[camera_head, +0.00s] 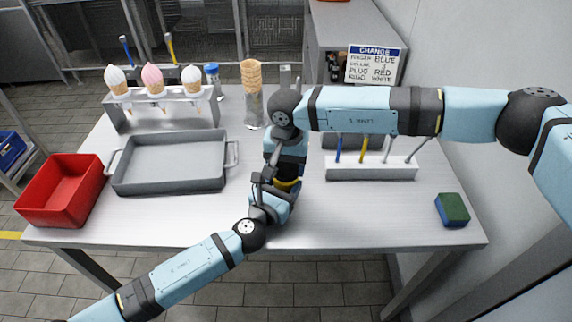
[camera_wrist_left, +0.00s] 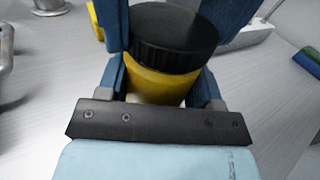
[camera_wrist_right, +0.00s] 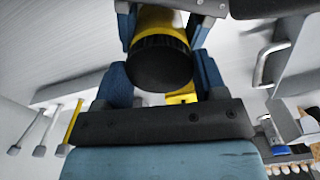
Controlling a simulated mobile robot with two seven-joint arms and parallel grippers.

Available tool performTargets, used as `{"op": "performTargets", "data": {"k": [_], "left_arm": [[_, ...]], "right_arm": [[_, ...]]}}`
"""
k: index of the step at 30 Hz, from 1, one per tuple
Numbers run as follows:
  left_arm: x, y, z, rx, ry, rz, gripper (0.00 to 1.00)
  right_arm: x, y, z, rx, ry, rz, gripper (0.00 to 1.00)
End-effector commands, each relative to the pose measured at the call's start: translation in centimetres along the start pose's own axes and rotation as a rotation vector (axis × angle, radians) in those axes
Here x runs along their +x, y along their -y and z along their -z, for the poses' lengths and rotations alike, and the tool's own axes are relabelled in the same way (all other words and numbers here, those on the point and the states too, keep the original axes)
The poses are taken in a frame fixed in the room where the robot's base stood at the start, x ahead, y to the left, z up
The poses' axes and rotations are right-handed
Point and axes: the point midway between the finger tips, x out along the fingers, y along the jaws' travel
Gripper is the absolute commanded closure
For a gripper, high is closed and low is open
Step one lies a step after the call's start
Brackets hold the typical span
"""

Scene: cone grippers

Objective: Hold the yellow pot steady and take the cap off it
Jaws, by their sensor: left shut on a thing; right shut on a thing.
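The yellow pot (camera_head: 288,184) is between my two grippers at the middle of the table, mostly hidden in the head view. In the left wrist view, its yellow body (camera_wrist_left: 160,84) is between the blue fingers of my left gripper (camera_wrist_left: 165,60), which is shut on it. The ribbed black cap (camera_wrist_left: 175,35) sits on the pot with no visible gap. In the right wrist view, the cap (camera_wrist_right: 160,66) faces the camera between the fingers of my right gripper (camera_wrist_right: 162,45), which is shut on it. Whether the pot touches the table is hidden.
A grey tray (camera_head: 170,187) and a red bin (camera_head: 60,212) are on the left. An ice-cream cone rack (camera_head: 160,121) and stacked cones (camera_head: 252,75) stand behind. A white tool holder (camera_head: 372,173) and a green-blue sponge (camera_head: 452,209) are on the right.

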Motion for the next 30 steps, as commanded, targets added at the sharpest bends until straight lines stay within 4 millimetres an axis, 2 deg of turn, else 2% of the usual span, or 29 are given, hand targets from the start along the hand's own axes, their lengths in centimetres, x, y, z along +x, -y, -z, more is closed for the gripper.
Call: {"op": "performTargets", "data": {"k": [15,30], "left_arm": [[0.0,-0.1,0.1,0.001,-0.002,-0.001,1.0],[0.0,-0.1,0.1,0.001,-0.002,-0.001,1.0]], "right_arm": [[-1.8,0.0,0.0,0.001,0.0,0.002,0.63],[-2.5,0.0,0.0,0.001,-0.001,0.001,0.63]]}}
